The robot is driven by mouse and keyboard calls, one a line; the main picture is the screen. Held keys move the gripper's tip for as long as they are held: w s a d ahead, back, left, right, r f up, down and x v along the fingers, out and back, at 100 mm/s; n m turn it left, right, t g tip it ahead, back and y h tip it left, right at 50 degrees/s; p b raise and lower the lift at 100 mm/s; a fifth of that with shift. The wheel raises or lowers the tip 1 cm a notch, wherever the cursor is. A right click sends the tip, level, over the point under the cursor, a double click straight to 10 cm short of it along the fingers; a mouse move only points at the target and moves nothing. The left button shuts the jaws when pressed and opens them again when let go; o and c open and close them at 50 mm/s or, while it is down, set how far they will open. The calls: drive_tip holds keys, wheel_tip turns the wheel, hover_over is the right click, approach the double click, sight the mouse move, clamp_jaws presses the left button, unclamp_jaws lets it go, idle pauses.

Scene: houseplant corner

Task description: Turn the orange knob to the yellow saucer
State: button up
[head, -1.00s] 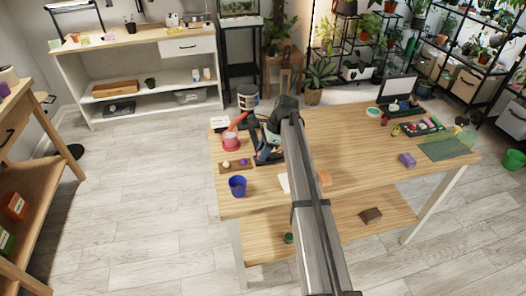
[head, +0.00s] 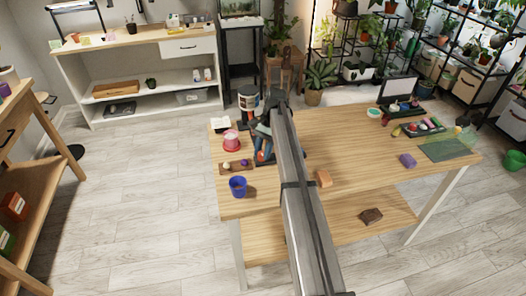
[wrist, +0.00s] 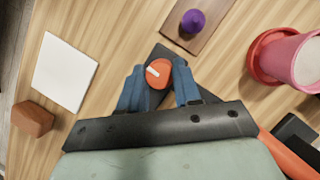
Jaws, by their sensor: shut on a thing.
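The orange knob (wrist: 158,72) sits on a dark base and carries a white mark; it shows in the wrist view. My gripper (wrist: 159,84) has its two blue fingers on either side of the knob and is shut on it. In the head view my gripper (head: 263,143) is low over the left part of the table, and the knob cannot be made out there. A pink pot (wrist: 306,62) stands in a red saucer (wrist: 262,70) to the right. I cannot make out a yellow saucer in either view.
A wooden board (head: 233,168) holds a purple knob-like piece (wrist: 192,21) beside my gripper. A white card (wrist: 65,72) and an orange-brown block (wrist: 32,118) lie left in the wrist view.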

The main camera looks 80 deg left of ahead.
drive_tip(key=shift+a+n+t+h, duration=0.1)
drive_tip(key=shift+n+t+h, duration=0.45)
drive_tip(key=shift+n, duration=1.45)
drive_tip(key=o, duration=1)
drive_tip(key=shift+o, duration=0.2)
